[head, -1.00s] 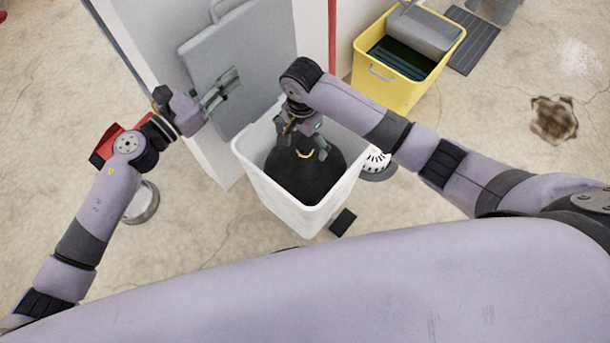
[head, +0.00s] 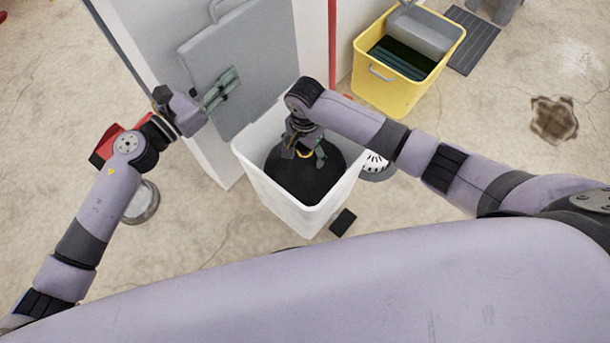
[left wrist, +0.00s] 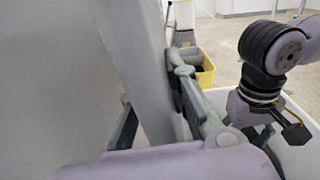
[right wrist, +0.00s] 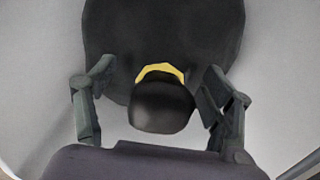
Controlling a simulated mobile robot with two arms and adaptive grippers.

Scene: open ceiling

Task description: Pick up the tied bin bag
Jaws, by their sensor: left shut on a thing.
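The black tied bin bag (head: 301,184) sits inside a white bin (head: 250,178). Its knot (right wrist: 163,105) has a yellow tie (right wrist: 160,70) below it. My right gripper (head: 305,155) is inside the bin above the bag. In the right wrist view the right gripper (right wrist: 160,112) is open, one finger on each side of the knot, with gaps to both. My left gripper (head: 222,90) is shut on the grey panel (head: 240,60) with a handle. In the left wrist view the left gripper (left wrist: 155,115) has the panel's edge between its fingers.
A white cabinet (head: 215,155) stands behind the bin. A yellow bucket (head: 388,92) is at the back right. A white round object (head: 376,163) lies right of the bin, and a black pad (head: 342,222) is at its front. The floor at right is mostly clear.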

